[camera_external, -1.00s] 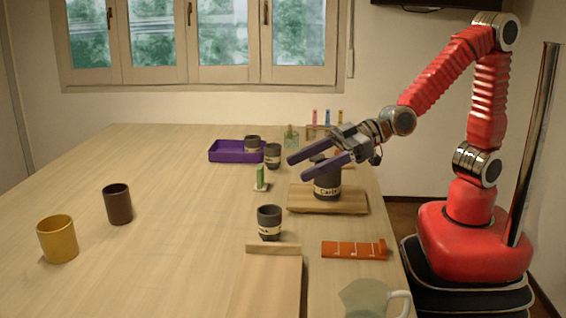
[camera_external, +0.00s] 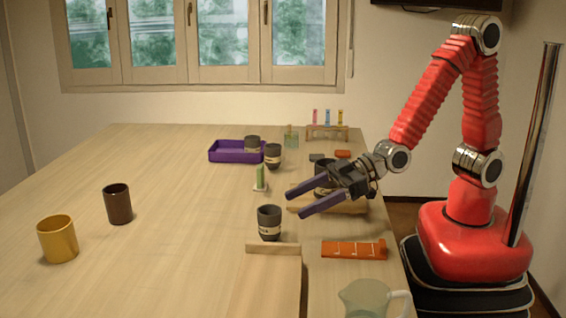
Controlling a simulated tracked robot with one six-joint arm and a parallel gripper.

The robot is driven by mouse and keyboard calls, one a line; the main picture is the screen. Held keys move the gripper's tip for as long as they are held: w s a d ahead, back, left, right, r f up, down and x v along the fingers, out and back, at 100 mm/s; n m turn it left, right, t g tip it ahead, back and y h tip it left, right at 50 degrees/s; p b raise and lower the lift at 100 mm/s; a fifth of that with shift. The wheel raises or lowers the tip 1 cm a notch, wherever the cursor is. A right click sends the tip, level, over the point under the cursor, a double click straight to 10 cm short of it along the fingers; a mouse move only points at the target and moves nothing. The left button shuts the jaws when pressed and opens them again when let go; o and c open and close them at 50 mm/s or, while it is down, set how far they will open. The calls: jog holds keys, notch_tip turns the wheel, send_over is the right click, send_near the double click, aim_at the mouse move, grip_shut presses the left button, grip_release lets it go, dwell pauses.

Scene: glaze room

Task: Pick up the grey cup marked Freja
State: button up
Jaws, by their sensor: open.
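Several dark grey cups with pale name bands stand on the table. The nearest grey cup (camera_external: 269,223) stands upright on bare wood; only the end of its name shows, perhaps "JA" or "NA". Another grey cup (camera_external: 322,182) stands on a wooden board (camera_external: 352,208), mostly hidden behind my gripper; its band read like "Carl" earlier. A grey cup (camera_external: 273,157) stands beside the purple tray (camera_external: 228,154), and another grey cup (camera_external: 252,143) is in it; their names are too small to read. My gripper (camera_external: 297,204) is open and empty, its fingers pointing left, above and behind the nearest cup.
A green object on a small pale base (camera_external: 260,179) stands left of the board. An orange strip (camera_external: 354,250), a wooden ramp-like board (camera_external: 268,283) and a glass jug (camera_external: 372,299) are in front. A brown cup (camera_external: 117,204) and yellow cup (camera_external: 58,239) stand left, with free table between.

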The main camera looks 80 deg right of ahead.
aim_at(260, 222)
jog(key=shift+x, duration=4.05)
jog(key=shift+x, duration=2.6)
jog(key=shift+s+a, duration=0.1)
jog(key=shift+a, duration=0.1)
jog(key=shift+c, duration=0.3)
jog(key=c, duration=1.2)
notch_tip(260, 222, up, 10)
